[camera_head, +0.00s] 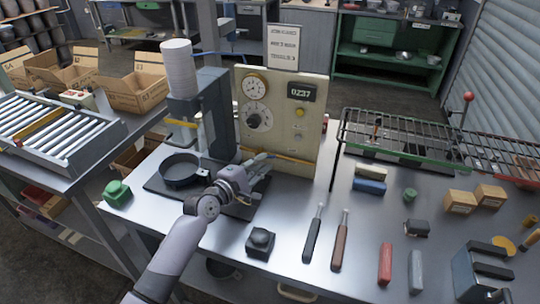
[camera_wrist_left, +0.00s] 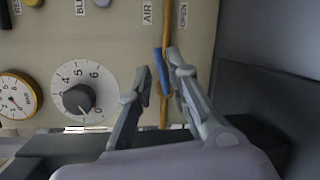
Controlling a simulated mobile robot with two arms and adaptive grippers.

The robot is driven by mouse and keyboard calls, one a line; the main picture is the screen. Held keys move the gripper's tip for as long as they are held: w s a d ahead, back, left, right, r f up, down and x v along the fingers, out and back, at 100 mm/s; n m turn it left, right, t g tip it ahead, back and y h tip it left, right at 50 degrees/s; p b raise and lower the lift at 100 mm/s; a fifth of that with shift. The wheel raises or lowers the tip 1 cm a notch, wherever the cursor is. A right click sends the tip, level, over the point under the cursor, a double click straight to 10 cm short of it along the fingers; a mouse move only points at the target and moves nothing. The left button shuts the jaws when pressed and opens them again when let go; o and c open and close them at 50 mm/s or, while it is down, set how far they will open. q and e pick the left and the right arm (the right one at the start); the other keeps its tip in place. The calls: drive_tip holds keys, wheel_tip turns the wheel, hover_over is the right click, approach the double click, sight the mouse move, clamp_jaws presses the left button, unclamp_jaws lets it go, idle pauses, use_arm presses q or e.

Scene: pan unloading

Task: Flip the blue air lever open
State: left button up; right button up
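The blue air lever (camera_wrist_left: 162,70) shows in the left wrist view against a yellow pipe (camera_wrist_left: 164,28) on the beige panel, beside the labels AIR (camera_wrist_left: 146,12) and OPEN (camera_wrist_left: 183,15). My left gripper (camera_wrist_left: 160,78) is open, its two fingers on either side of the lever. The right-hand finger is close to the lever; I cannot tell if it touches. A gap shows at the other finger. In the head view my left gripper (camera_head: 266,160) is at the foot of the beige panel (camera_head: 310,125) and the lever is hidden. My right gripper is not in view.
A dark pan (camera_head: 182,170) sits left of my gripper, below a press with a white cylinder (camera_head: 178,68). A green button box (camera_head: 117,193) and a black one (camera_head: 260,242) stand on the metal table. Tools, blocks and a wire rack (camera_head: 400,133) lie to the right.

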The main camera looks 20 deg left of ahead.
sight(269, 157)
use_arm(q)
drive_tip(key=x, duration=0.4)
drive_tip(key=shift+w+d, duration=0.1)
drive_tip(key=shift+w, duration=0.25)
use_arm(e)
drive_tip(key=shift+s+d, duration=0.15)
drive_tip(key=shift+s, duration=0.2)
use_arm(q)
drive_tip(key=shift+c, duration=0.4)
drive_tip(key=shift+c, duration=1.2)
clamp_jaws()
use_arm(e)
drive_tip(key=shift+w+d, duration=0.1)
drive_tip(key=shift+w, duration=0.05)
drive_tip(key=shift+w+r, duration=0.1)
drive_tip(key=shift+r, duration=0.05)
